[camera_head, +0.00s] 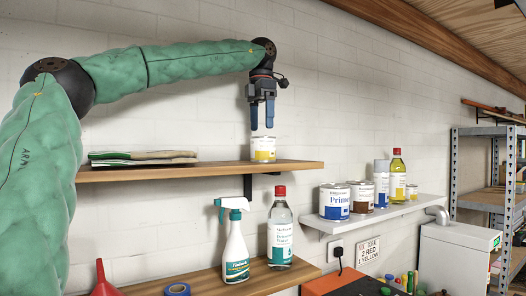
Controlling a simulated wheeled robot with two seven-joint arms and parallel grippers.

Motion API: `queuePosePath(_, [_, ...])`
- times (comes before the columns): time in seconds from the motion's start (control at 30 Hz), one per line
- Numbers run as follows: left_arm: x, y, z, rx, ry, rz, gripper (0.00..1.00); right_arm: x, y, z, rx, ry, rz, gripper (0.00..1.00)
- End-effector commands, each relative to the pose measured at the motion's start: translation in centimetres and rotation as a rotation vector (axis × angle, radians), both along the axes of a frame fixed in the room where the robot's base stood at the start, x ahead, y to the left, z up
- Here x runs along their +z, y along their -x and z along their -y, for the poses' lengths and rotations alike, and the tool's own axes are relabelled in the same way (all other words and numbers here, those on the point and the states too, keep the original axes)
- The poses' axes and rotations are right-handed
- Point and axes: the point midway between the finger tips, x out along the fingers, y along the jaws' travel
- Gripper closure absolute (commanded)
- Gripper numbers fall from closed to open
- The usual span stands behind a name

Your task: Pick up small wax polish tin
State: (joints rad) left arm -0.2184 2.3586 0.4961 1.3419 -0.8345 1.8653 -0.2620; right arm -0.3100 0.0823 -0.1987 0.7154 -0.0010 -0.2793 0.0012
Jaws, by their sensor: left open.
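A small white tin with a yellow label band (263,150) stands upright on the upper wooden shelf (215,168), near its right end; it looks like the wax polish tin, though its label is too small to read. My left gripper (262,128) points straight down just above this tin. Its two blue fingers are apart with nothing between them. The fingertips are close to the tin's top; I cannot tell whether they reach its rim. My right gripper is not in view.
Folded cloths or papers (143,157) lie on the same shelf to the left. A spray bottle (236,242) and a clear bottle (280,230) stand on the lower shelf. A white shelf (375,215) at right holds several cans and bottles, including another small tin (412,192).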

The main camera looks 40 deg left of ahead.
Motion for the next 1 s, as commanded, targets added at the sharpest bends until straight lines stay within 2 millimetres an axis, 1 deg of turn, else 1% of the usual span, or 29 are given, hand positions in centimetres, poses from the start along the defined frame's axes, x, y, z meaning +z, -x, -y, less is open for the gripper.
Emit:
queuePosePath(0.13, [-0.5, 0.0, -0.1, 0.0, 0.001, 0.0, 0.08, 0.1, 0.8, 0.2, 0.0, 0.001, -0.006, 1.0])
queuePosePath(0.3, [-2.1, 0.0, 0.0, -0.001, 0.001, -0.002, 0.08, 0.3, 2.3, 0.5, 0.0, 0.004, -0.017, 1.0])
queuePosePath(0.37, [-2.5, 0.0, 0.0, -0.001, 0.002, -0.001, 0.08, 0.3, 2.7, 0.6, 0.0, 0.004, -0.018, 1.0])
queuePosePath(0.47, [-3.0, 0.0, 0.0, -0.001, 0.0, -0.001, 0.08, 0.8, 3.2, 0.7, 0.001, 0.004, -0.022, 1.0])
queuePosePath(0.6, [-4.2, 0.1, 0.1, -0.002, 0.002, -0.002, 0.08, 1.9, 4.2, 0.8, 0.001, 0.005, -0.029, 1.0])
queuePosePath(0.8, [-6.5, 0.1, 0.2, -0.001, 0.001, -0.002, 0.08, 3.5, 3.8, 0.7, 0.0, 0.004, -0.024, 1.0])
queuePosePath(1.0, [-7.7, 0.1, 0.2, -0.001, -0.001, 0.0, 0.08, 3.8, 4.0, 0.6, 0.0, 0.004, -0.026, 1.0])
